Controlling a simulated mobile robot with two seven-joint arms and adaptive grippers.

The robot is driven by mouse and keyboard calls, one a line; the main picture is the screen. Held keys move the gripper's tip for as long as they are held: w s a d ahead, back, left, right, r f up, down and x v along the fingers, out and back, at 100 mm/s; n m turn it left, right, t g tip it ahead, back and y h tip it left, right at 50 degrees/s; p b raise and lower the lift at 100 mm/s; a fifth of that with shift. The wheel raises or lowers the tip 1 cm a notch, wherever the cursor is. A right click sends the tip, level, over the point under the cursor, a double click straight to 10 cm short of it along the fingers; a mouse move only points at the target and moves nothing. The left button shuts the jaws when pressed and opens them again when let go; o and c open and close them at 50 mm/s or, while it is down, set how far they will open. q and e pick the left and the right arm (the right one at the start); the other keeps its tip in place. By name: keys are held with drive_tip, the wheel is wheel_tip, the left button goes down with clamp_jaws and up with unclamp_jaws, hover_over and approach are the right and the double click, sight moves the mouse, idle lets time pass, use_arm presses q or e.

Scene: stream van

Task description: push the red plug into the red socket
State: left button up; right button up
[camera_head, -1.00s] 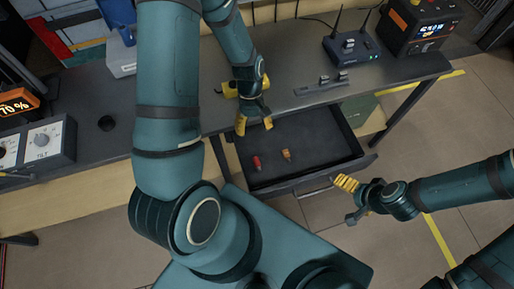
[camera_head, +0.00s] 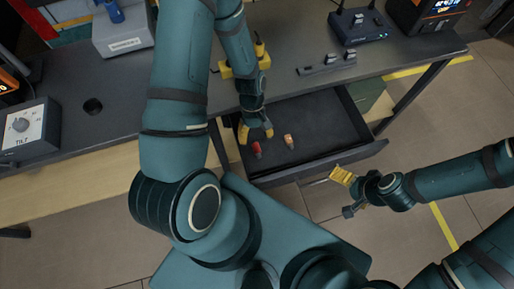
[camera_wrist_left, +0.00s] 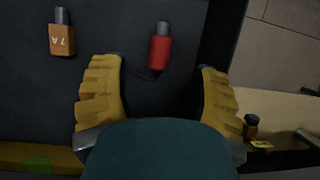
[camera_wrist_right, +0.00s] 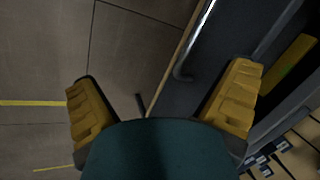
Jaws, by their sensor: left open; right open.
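The red plug (camera_head: 256,149) lies in the open drawer (camera_head: 330,108), near its left side. In the left wrist view the red plug (camera_wrist_left: 160,52) shows a grey pin end, just ahead of the gap between the fingers. My left gripper (camera_head: 256,132) is open and empty over the drawer, close to the red plug. An orange piece marked "7A" (camera_wrist_left: 62,40) lies in the drawer beside the plug. My right gripper (camera_head: 342,175) is open and empty in front of the drawer. I cannot make out a red socket in any view.
The drawer hangs under a dark bench (camera_head: 180,75). On the bench are a yellow object (camera_head: 240,66), a dark bar (camera_head: 326,64), a box with antennas (camera_head: 358,28) and a dial box (camera_head: 25,130). The drawer's right part is empty.

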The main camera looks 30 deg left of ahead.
sight(257, 147)
use_arm(q)
drive_tip(key=b+x, duration=0.1)
drive_tip(key=x, duration=0.4)
drive_tip(key=shift+f, duration=0.1)
clamp_jaws()
